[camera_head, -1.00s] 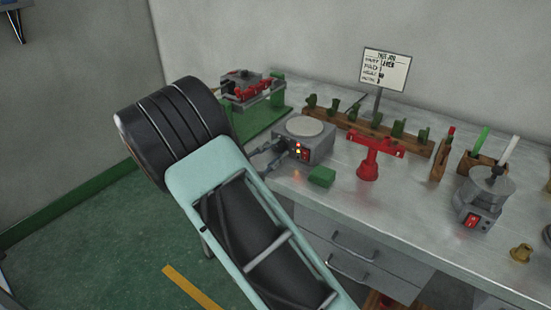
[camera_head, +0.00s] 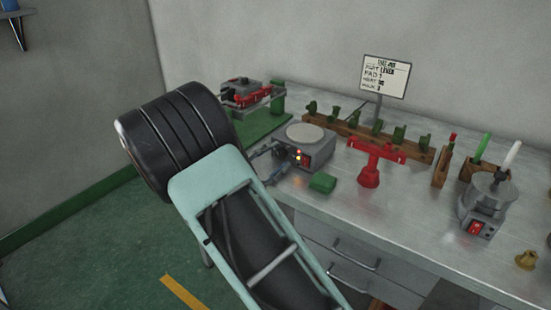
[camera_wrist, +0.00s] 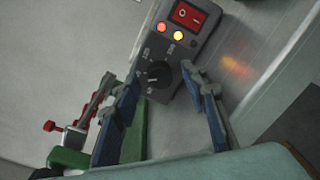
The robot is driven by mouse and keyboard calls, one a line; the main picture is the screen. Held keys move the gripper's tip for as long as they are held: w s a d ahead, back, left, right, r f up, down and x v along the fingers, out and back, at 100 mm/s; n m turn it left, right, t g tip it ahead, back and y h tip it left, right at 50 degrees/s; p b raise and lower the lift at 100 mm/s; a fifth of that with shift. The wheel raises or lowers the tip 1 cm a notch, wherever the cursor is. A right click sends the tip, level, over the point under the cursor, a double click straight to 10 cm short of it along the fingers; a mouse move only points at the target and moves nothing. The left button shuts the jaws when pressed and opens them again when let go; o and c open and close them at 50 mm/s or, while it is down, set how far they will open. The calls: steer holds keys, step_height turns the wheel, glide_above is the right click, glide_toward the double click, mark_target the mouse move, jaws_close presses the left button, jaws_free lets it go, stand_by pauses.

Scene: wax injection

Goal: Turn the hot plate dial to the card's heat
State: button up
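The hot plate (camera_head: 315,155) is a grey box with a pale round top on the bench. In the wrist view, its front panel (camera_wrist: 184,47) has a red switch, two lit lamps and a black dial (camera_wrist: 157,73) with a light pointer mark. In the head view my gripper (camera_head: 268,162) is at the hot plate's front. The card (camera_head: 385,76) on a stand lists part, pad, heat and hold; the heat value is unclear.
A green block (camera_head: 322,183) lies just in front of the hot plate. A red stand (camera_head: 369,176) and a grey pot with a red switch (camera_head: 484,205) stand to the right. A wooden rack (camera_head: 345,131) with green pieces runs behind. A red and grey device (camera_head: 246,95) stands at left.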

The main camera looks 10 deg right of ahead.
steer(key=v, duration=1.2)
stand_by(0.3)
